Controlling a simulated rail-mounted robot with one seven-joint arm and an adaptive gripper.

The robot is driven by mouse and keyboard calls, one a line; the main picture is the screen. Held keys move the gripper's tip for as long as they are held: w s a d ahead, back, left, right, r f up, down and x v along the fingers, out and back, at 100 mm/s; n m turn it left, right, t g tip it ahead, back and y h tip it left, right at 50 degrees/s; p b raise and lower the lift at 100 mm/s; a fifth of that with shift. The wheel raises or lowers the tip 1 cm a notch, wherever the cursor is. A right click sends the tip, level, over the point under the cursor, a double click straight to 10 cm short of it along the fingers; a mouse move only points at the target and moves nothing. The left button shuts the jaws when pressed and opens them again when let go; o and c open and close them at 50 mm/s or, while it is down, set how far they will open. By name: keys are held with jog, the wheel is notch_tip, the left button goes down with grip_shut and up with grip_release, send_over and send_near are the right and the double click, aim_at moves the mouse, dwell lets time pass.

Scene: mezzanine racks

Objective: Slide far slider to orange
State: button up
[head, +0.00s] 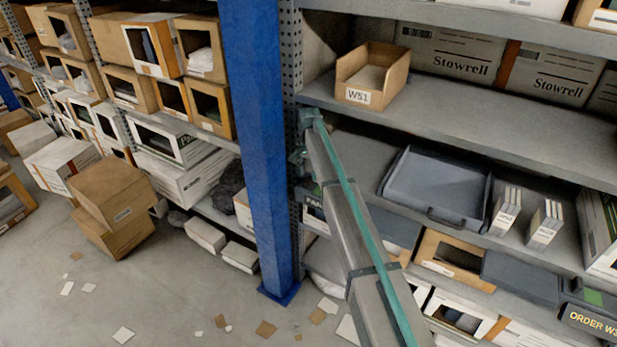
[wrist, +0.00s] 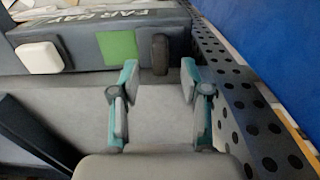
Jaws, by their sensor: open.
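In the wrist view a dark panel (wrist: 85,62) shows a top label beginning "FAR", partly cut off. Its front has a white block (wrist: 40,57) at the left, a green square (wrist: 117,47) and a dark rounded knob (wrist: 160,54) just right of the green. I cannot tell which piece is the slider. No orange mark shows on the panel. My gripper (wrist: 158,84) is open and empty, its fingertips pointing at the panel just short of the knob. In the head view my gripper (head: 298,157) is by the rack post, with its fingers hard to make out.
A perforated rack post (wrist: 250,110) and a blue column (wrist: 285,50) stand close on my gripper's right. In the head view a bin marked W51 (head: 362,97) sits on the shelf above. A grey tray (head: 440,185) and white cartons (head: 506,212) occupy the shelf to the right.

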aim_at(309, 179)
jog(key=shift+f+p, duration=0.4)
jog(key=shift+f, duration=1.55)
grip_shut()
